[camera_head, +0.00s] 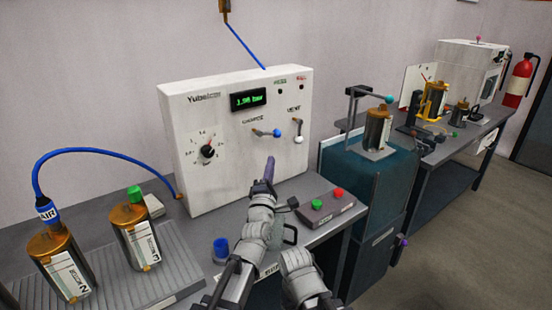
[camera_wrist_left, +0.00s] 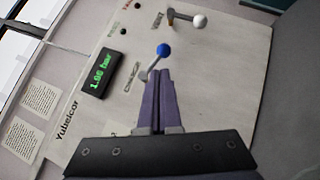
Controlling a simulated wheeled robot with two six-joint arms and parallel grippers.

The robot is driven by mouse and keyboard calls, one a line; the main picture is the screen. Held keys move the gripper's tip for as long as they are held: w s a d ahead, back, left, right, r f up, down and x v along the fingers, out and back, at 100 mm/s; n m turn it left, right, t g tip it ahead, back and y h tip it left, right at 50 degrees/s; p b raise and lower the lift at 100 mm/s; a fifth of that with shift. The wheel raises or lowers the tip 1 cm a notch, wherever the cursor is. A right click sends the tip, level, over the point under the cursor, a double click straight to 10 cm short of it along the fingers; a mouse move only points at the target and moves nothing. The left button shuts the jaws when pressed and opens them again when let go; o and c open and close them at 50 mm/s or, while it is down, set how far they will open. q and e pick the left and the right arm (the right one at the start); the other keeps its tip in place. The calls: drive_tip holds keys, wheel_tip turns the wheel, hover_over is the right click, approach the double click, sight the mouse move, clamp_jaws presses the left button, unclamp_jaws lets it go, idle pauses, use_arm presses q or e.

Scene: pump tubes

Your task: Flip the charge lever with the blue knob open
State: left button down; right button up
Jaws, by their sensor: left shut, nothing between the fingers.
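The charge lever's blue knob (camera_head: 277,133) is on the white panel, and the lever points right from its pivot under the charge label. In the left wrist view the blue knob (camera_wrist_left: 163,49) shows just beyond my fingertips, with its metal arm at their left side. My left gripper (camera_head: 269,162) has purple fingers, shut and empty, below the knob in the head view. In the left wrist view the shut fingertips (camera_wrist_left: 158,73) overlap the lever's line of sight. I cannot tell whether they touch it.
The white-knobbed vent lever (camera_head: 299,139) is close on the right. The panel (camera_head: 228,165) has a green display (camera_head: 250,100) and a dial (camera_head: 207,152). Canisters stand at left.

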sight(277, 137)
use_arm(q)
drive_tip(key=shift+w+f, duration=0.1)
drive_tip(key=shift+f, duration=0.35)
drive_tip(key=p+x, duration=0.2)
drive_tip(key=x, duration=0.8)
drive_tip(key=shift+p, duration=0.35)
